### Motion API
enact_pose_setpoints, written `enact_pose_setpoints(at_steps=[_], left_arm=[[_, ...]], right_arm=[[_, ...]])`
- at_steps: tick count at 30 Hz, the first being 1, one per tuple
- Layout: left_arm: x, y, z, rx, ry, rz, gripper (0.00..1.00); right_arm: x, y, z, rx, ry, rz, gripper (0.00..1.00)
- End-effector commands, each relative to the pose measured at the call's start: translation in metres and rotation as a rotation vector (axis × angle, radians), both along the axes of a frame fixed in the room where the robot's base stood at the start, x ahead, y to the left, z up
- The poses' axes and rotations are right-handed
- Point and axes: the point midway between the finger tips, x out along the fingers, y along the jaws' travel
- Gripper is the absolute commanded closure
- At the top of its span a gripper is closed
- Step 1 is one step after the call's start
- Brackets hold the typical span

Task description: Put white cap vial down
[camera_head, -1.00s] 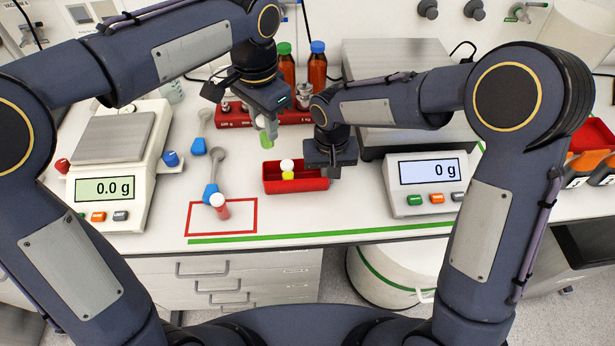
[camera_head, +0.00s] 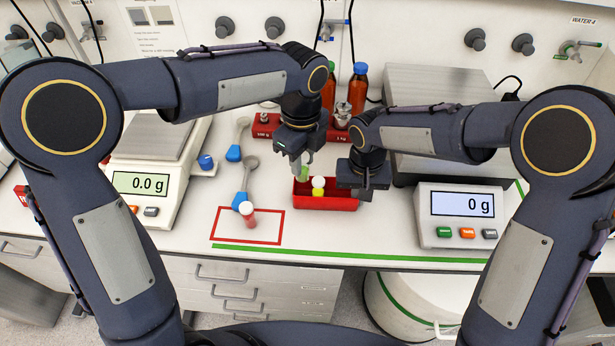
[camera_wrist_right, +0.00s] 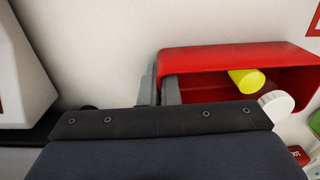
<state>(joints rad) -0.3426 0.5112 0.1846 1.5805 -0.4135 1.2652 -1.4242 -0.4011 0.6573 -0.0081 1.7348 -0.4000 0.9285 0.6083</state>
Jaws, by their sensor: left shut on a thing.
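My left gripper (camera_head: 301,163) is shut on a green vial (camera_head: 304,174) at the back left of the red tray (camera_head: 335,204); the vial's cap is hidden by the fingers. I cannot tell whether it touches the tray. A yellow vial with a white cap (camera_head: 318,183) is inside the tray; its yellow body (camera_wrist_right: 246,79) and white cap (camera_wrist_right: 276,103) show in the right wrist view. A red vial with a white cap (camera_head: 248,216) stands within the red outline. My right gripper (camera_wrist_right: 160,85) is at the tray's right end, fingers close together around its end wall; whether they clamp it is unclear.
Two blue-ended spoons (camera_head: 242,198) lie left of the tray. A scale reading 0.0 g (camera_head: 141,184) stands left, another reading 0 g (camera_head: 463,204) right. A red weight rack (camera_head: 340,133) and brown bottles (camera_head: 358,92) stand behind.

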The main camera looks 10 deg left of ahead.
Motion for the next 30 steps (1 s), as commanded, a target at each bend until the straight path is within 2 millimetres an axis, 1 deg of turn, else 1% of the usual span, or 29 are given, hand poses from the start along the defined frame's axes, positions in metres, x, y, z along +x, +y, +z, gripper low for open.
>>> enact_pose_setpoints(at_steps=[1, 5, 9, 12, 20, 30], left_arm=[[0.0, 0.0, -0.006, 0.001, 0.001, 0.001, 0.96], [0.0, 0.0, -0.017, 0.001, 0.001, 0.002, 0.96], [0.0, 0.0, -0.038, 0.001, 0.0, 0.003, 0.96], [0.0, 0.0, -0.047, 0.001, -0.001, 0.003, 0.96], [0.0, 0.0, -0.048, 0.0, -0.002, 0.003, 0.96], [0.0, 0.0, -0.058, -0.001, -0.002, 0.003, 0.96]], right_arm=[[0.0, 0.0, 0.0, 0.0, -0.001, 0.0, 1.0], [0.0, 0.0, 0.0, 0.0, -0.001, 0.0, 1.0], [0.0, 0.0, 0.0, 0.0, -0.001, 0.0, 1.0], [0.0, 0.0, 0.0, 0.0, -0.001, 0.0, 1.0], [0.0, 0.0, 0.0, 0.0, -0.001, 0.0, 1.0], [0.0, 0.0, 0.0, 0.0, -0.001, 0.0, 1.0]])
